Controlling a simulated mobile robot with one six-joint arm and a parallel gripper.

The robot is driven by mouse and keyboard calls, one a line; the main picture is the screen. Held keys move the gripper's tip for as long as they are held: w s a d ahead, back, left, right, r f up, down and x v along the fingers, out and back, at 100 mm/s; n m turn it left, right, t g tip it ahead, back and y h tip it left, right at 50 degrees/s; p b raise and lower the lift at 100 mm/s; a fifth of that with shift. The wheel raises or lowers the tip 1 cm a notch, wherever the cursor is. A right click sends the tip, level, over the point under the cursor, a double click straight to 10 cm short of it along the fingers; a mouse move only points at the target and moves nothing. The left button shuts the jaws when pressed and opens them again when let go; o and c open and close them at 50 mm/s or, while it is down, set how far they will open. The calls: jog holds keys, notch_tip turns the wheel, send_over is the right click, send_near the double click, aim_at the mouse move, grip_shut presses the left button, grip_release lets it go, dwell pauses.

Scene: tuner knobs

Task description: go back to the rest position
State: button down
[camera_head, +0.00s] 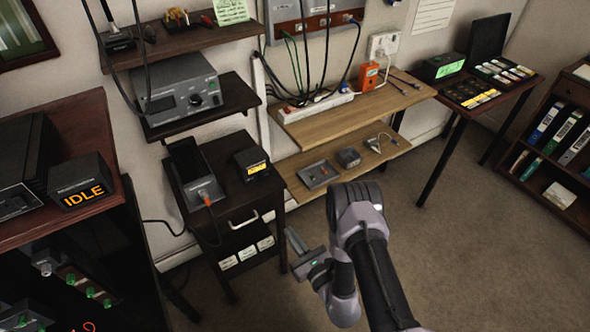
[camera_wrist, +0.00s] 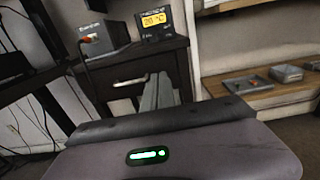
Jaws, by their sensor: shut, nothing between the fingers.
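My gripper (camera_head: 297,240) is in front of the dark drawer cabinet in the head view, in free air over the floor. Its fingers are together and empty. In the wrist view the closed fingers (camera_wrist: 160,92) point at the front of the cabinet (camera_wrist: 118,97). My grey arm comes up from the lower right of the head view and bends toward the left.
The cabinet (camera_head: 236,195) carries a dark device with an orange plug (camera_head: 203,192) and a small yellow display (camera_head: 252,163). A wooden shelf (camera_head: 352,115) holds a power strip. An IDLE display (camera_head: 82,185) stands left. The carpet (camera_head: 470,250) is clear at right.

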jog(key=s+a+r+n+g+y, duration=0.1)
jog(key=a+r+n+g+y, duration=0.35)
jog(key=r, duration=0.55)
jog(key=a+r+n+g+y, duration=0.3)
jog(key=a+r+n+y, duration=0.15)
jog(key=r, duration=0.55)
jog(key=s+a+r+n+g+h, duration=0.1)
jog(key=s+a+r+n+g, duration=0.1)
jog(key=s+r+n+g, duration=0.85)
jog(key=s+d+r+n+h, duration=0.3)
jog(key=s+d+h, duration=0.35)
jog(key=s, duration=0.35)
jog(key=d+r+n+t+h, duration=0.2)
jog(key=d+t+h, duration=0.6)
jog(key=d, duration=0.8)
jog(key=shift+s+r+t+h, duration=0.2)
jog(key=shift+r+t+h, duration=0.2)
jog(key=shift+r+h, duration=0.3)
jog(key=shift+d+n, duration=0.1)
jog(key=shift+n, duration=0.15)
